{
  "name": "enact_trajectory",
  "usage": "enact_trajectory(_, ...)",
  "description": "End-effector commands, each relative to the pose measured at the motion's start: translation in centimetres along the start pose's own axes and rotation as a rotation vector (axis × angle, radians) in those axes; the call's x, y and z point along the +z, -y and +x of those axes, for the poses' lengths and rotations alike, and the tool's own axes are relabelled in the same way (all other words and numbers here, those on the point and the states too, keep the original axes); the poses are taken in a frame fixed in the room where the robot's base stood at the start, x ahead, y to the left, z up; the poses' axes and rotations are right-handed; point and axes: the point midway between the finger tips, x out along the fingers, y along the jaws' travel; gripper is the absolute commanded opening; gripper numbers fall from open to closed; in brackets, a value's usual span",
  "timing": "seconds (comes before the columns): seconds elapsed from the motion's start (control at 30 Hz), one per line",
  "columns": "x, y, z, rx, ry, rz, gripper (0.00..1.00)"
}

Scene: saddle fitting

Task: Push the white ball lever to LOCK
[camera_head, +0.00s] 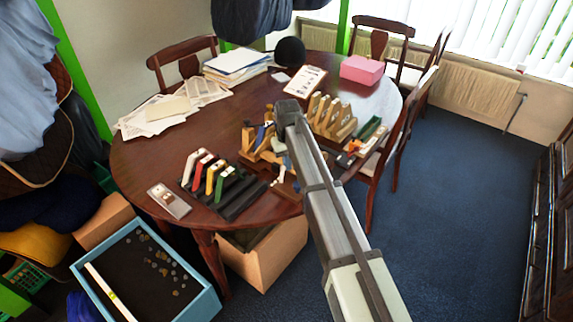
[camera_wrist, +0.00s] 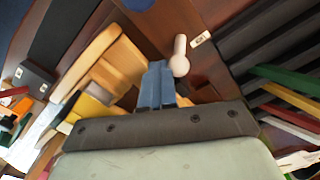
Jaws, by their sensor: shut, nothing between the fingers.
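The white ball lever (camera_wrist: 180,58) shows in the wrist view as a rounded white knob on a short stem. It is just right of the tip end of my gripper (camera_wrist: 158,72). The gripper's two blue-grey fingers lie together, with nothing held between them. Whether a finger touches the lever I cannot tell. A small white label (camera_wrist: 200,39) with a dark mark lies right of the lever; its text is too small to read. In the head view my arm covers much of the work area, and the fingertips are not clear there.
A wooden fixture (camera_wrist: 103,68) stands left of the fingers in the wrist view. A dark slotted rack (camera_head: 240,195) with coloured pieces stands at the table's front left. Wooden stands (camera_head: 332,116) are at the right, and papers (camera_head: 180,105) lie at the back left.

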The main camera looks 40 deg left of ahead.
Motion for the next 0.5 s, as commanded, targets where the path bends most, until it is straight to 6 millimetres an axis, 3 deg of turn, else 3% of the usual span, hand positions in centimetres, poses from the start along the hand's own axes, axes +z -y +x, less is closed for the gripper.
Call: enact_trajectory(0.5,0.65,1.19,0.27,-0.004,0.002,-0.001,0.00)
